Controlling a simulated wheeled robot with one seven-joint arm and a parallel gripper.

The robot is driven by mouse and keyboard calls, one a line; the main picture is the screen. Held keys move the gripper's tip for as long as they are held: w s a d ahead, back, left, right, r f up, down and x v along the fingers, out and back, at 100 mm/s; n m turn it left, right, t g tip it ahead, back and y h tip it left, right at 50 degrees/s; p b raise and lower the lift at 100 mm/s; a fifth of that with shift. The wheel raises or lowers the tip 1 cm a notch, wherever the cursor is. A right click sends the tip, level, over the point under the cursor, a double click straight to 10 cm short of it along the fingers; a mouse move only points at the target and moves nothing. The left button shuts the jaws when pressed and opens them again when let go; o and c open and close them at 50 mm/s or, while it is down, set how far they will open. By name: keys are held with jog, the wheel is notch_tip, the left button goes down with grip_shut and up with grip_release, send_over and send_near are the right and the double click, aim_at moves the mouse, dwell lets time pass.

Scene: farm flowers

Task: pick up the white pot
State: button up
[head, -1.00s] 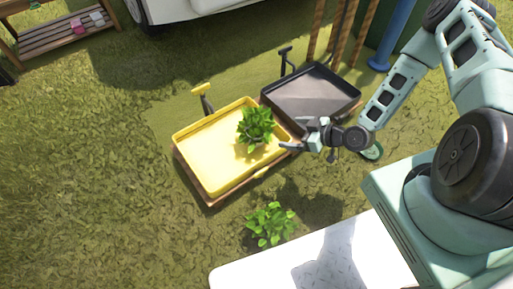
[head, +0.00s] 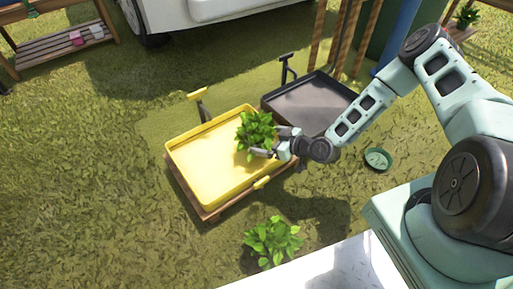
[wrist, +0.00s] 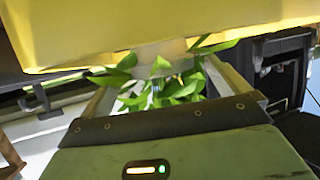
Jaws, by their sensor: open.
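A leafy green plant (head: 256,128) stands in the right part of the yellow cart tray (head: 205,160). Its leaves hide its pot in the head view. In the wrist view a white pot (wrist: 160,52) shows partly above the green leaves (wrist: 165,88), against the yellow tray (wrist: 230,18); that picture looks upside down. My gripper (head: 274,145) is open at the right side of the plant, with its fingers among or beside the leaves. In the wrist view the leaves and pot lie between its fingers (wrist: 165,90). I cannot tell whether the fingers touch the pot.
A dark cart tray (head: 300,100) stands just behind and right of the yellow one. Another green plant (head: 272,240) is in front, near a white surface (head: 350,265). A green round dish (head: 378,159) lies on the grass at right. Grass on the left is clear.

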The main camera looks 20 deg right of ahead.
aim_at(257, 137)
jog(key=b+x, duration=0.4)
jog(key=shift+a+f, duration=0.2)
jog(key=shift+w+a, duration=0.25)
jog(key=shift+w, duration=0.15)
jog(key=c, duration=1.2)
